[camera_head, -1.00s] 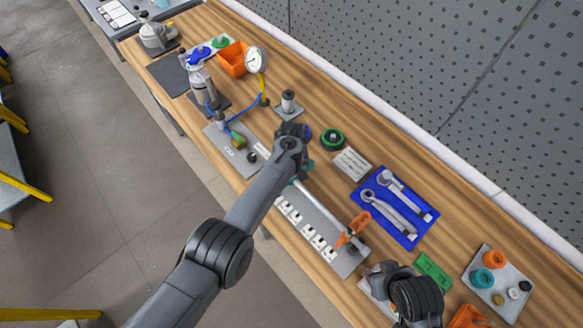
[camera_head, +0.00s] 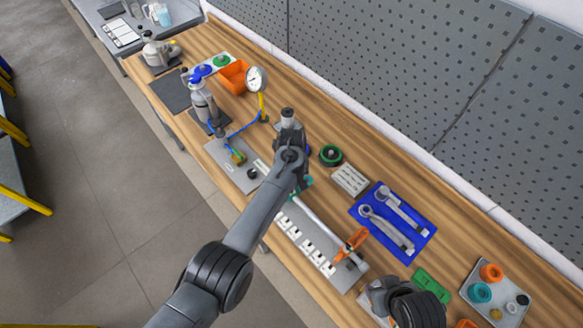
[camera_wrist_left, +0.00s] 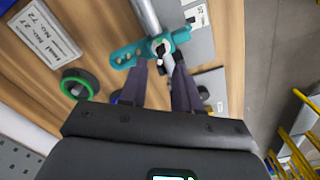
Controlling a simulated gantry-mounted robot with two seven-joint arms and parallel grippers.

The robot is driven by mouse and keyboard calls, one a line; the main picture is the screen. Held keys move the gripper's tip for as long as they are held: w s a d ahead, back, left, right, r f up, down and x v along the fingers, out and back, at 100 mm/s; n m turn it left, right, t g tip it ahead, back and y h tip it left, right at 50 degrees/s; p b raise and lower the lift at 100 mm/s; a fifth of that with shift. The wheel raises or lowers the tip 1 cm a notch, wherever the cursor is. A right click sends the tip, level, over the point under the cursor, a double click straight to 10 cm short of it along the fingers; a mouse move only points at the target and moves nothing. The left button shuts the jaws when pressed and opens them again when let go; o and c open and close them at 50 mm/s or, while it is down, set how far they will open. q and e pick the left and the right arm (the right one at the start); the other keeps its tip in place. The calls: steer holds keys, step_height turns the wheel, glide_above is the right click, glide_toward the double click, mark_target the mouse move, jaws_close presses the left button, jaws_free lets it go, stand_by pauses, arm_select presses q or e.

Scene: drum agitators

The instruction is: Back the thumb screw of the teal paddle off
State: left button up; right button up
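The teal paddle (camera_wrist_left: 150,48) sits around a grey shaft (camera_wrist_left: 147,15) in the left wrist view, its arm with holes reaching left. A small dark thumb screw (camera_wrist_left: 160,49) with a pale tip shows at its hub. My left gripper (camera_wrist_left: 160,62) has its two dark fingers apart, one on each side of the screw, with gaps seeming to show; contact cannot be told. In the head view only a bit of the teal paddle (camera_head: 304,184) shows beside my left wrist, and the fingers are hidden. At the lower right a dark part of my right arm shows, without its fingers.
An orange paddle (camera_head: 350,245) sits on the same shaft, over a grey plate with white labels (camera_head: 305,242). A blue mat (camera_head: 414,243) with two wrenches, a label card (camera_head: 349,180) and a green-ringed part (camera_head: 330,155) lie nearby.

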arm_select(q)
step_height(320, 180, up, 5)
steer(key=shift+r, duration=0.2)
stand_by(0.5)
steer(key=s+a+f+m+t+h+p, duration=0.1)
steer(key=s+a+f+p, duration=0.1)
steer(key=s+a, duration=0.55)
steer(key=s+a+f+t+p, duration=0.1)
steer(key=s+a+f+p, duration=0.15)
steer(key=s+a, duration=0.55)
steer(key=s+a+r+m+p, duration=0.1)
steer(key=s+a+r, duration=0.2)
steer(key=s, duration=0.6)
steer(key=s+a+r+m+t+p, duration=0.1)
steer(key=s+a+r, duration=0.3)
steer(key=s+r, duration=0.4)
steer(key=shift+s+m+t+y, duration=0.3)
steer(key=shift+s+y, duration=0.1)
steer(key=shift+s, duration=0.25)
